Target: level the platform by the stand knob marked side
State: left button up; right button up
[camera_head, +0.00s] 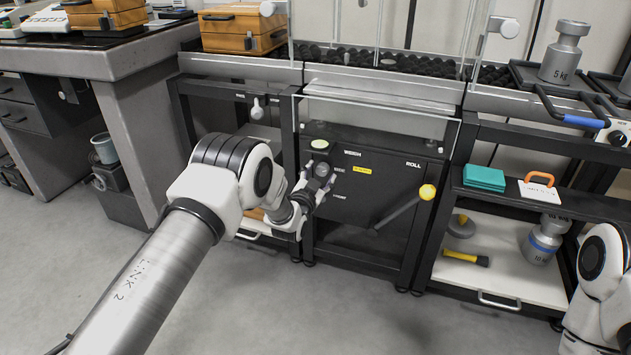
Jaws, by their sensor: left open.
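The black stand front panel (375,205) faces me, with small white labels; WEIGH and ROLL are readable, the smaller ones are not clear. A dark round knob (321,169) sits at the panel's upper left, partly behind my gripper. My left gripper (322,184) is open in front of the panel at this knob; I cannot tell whether its fingers touch it. The platform (380,100) with clear walls is above the panel; its tilt is hard to judge. My right arm shows at the lower right edge, but its gripper is out of view.
A lever with a yellow ball (427,192) sticks out from the panel's right side. A pale oval button (319,144) is above the knob. The right shelf holds a teal box (484,178) and a blue-banded weight (543,240). The floor in front is clear.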

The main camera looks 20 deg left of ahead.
pick_arm(q)
jog(key=s, duration=1.1)
jog(key=shift+s+a, duration=0.2)
jog(key=shift+s, duration=0.05)
jog(key=s+a+f+n+g+p, duration=0.15)
jog(key=s+f+g+p, duration=0.45)
jog(key=s+f, duration=1.1)
jog(key=s+f+n+g+b, duration=0.3)
jog(key=s+g, duration=0.9)
jog(key=s, duration=1.4)
notch_tip(320, 180, up, 39)
jog(key=n+p, duration=0.1)
jog(key=p, duration=3.8)
jog(key=shift+s+d+y, duration=0.2)
jog(key=shift+s+y, duration=0.05)
jog(key=shift+y, duration=0.05)
